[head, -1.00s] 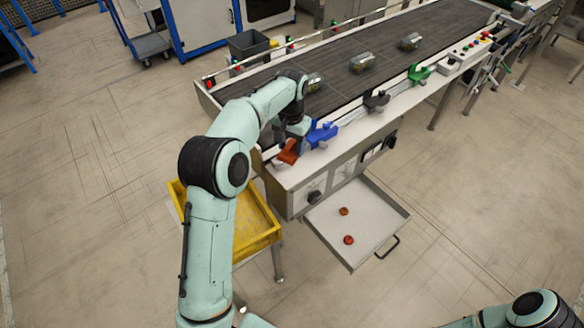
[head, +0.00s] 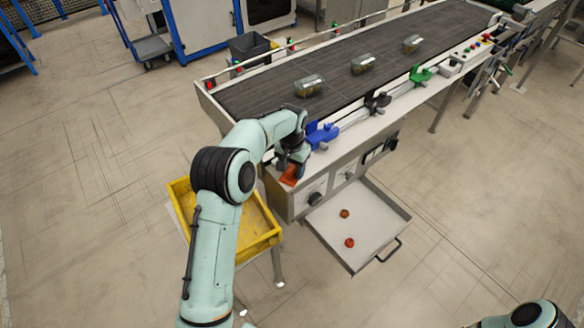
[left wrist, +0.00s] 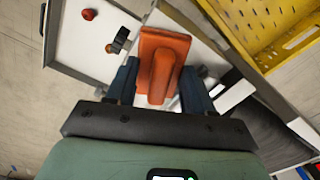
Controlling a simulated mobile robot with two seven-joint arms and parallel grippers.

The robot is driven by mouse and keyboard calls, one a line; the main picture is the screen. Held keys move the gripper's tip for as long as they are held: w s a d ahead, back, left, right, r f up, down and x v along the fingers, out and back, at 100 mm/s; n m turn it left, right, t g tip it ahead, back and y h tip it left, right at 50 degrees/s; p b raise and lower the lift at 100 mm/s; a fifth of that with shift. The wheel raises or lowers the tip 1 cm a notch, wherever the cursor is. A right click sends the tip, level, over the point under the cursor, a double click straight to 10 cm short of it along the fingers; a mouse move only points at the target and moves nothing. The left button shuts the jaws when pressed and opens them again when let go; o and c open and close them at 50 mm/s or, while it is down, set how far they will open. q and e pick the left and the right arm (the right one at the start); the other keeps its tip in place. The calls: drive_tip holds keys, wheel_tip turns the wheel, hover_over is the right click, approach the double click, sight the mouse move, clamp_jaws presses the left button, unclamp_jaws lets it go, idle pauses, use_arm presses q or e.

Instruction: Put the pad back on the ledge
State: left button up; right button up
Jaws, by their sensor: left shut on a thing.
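The orange pad (left wrist: 165,50), a flat plate with a raised grip, is between the fingers of my left gripper (left wrist: 158,88), which is shut on its grip. In the head view the pad (head: 290,175) shows below the gripper, by the conveyor's near left corner. The ledge (head: 345,142) is the pale strip along the conveyor's near side. Whether the pad touches anything is unclear. My right gripper is outside the frames; only part of my right arm shows at bottom right.
A blue holder (head: 322,134), a black one (head: 378,101) and a green one (head: 420,75) sit along the ledge. An open drawer (head: 375,192) with two small red-brown things juts out below. A yellow crate (head: 262,243) stands left of it. Clear packs ride the belt (head: 260,95).

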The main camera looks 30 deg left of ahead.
sight(292, 168)
use_arm(q)
drive_tip(key=shift+f, duration=0.1)
drive_tip(key=o, duration=0.7)
wheel_tip(292, 168, up, 12)
drive_tip(key=shift+r+p, duration=0.15)
drive_tip(key=shift+p, duration=0.6)
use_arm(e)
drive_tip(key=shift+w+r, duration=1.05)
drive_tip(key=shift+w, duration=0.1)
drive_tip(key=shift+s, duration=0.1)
